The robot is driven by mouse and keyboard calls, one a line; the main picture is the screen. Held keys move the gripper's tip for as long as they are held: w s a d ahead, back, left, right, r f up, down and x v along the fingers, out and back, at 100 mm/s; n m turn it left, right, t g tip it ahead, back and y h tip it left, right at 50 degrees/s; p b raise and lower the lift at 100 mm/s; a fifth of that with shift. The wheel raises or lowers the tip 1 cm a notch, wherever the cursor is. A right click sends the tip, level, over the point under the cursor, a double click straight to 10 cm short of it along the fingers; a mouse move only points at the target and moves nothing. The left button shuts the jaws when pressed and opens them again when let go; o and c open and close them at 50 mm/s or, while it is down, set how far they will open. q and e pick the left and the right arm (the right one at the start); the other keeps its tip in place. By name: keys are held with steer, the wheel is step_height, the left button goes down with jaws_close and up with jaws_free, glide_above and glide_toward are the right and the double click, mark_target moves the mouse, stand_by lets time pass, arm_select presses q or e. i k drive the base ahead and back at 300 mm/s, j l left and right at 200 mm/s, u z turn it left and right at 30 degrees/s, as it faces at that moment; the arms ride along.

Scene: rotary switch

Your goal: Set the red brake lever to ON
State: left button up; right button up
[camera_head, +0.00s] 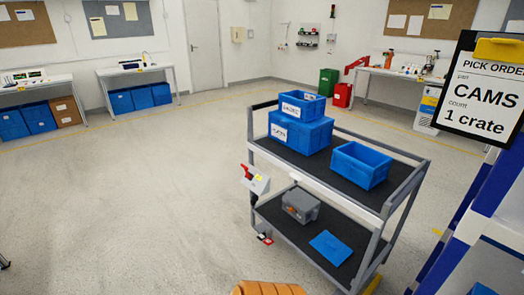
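The red brake lever (247,172) is a small lever on a light grey housing (257,184) with a yellow mark. The housing sits at the near left corner post of a grey two-shelf cart (413,174), below the upper shelf. The lever points up and to the left. Any ON or OFF lettering is too small to read. Neither of my grippers is in view, and nothing touches the lever.
Blue crates (300,133) and an open blue bin (361,167) stand on the cart's upper shelf. The lower shelf holds a grey box (288,207) and a flat blue piece (330,248). A blue rack (455,235) stands at right. The floor left of the cart is clear.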

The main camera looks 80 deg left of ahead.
mark_target(246, 168)
steer(key=u, duration=2.9)
